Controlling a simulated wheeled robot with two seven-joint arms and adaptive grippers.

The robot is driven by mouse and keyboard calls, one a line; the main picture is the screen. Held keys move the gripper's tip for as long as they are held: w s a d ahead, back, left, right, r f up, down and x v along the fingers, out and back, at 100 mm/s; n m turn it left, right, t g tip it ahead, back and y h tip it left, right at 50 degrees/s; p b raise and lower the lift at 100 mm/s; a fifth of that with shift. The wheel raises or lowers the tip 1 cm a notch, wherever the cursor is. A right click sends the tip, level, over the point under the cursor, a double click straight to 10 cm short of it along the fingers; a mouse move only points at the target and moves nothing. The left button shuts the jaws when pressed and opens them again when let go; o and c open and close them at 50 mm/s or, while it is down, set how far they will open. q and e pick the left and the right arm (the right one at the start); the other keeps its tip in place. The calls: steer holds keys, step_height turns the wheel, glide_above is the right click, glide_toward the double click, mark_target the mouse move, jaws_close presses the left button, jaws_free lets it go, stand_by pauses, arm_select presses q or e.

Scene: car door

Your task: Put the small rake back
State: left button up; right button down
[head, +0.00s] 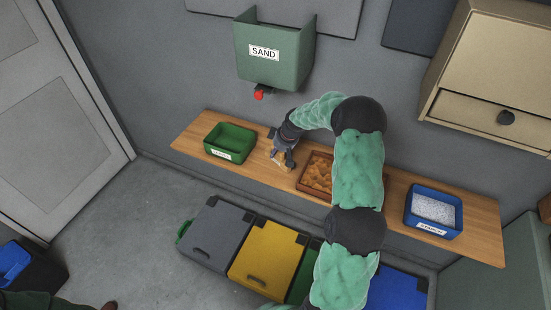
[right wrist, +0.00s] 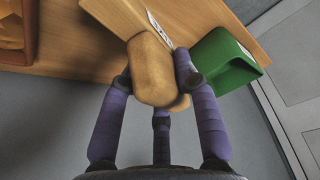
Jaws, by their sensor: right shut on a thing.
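My right gripper (head: 283,154) is over the wooden shelf (head: 470,224), between the green bin and the brown tray. It is shut on a tan, rounded wooden piece (right wrist: 155,72), which fills the gap between the fingers in the right wrist view. In the head view a small tan and pale part (head: 281,161) shows under the fingers. I cannot make out rake tines, so I cannot tell whether this is the small rake. My left gripper is not in view.
The shelf holds a green bin (head: 230,142), a brown tray (head: 316,174) with orange-brown contents and a blue bin (head: 434,211) of white grains. A green SAND hopper (head: 272,55) hangs above on the wall. Lidded bins (head: 264,257) stand below; a cabinet (head: 492,62) hangs right.

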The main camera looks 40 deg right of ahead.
mark_target(276, 157)
steer(key=w+f, duration=0.1)
steer(key=w+d+f, duration=0.1)
steer(key=w+f, duration=0.1)
steer(key=f, duration=0.1)
steer(key=shift+d+b, duration=0.25)
steer(key=shift+b, duration=0.1)
step_height(276, 157, down, 3)
steer(key=shift+r+b, duration=0.1)
steer(key=shift+b, duration=0.3)
steer(key=shift+s, duration=0.1)
steer(key=c, duration=0.9)
jaws_free()
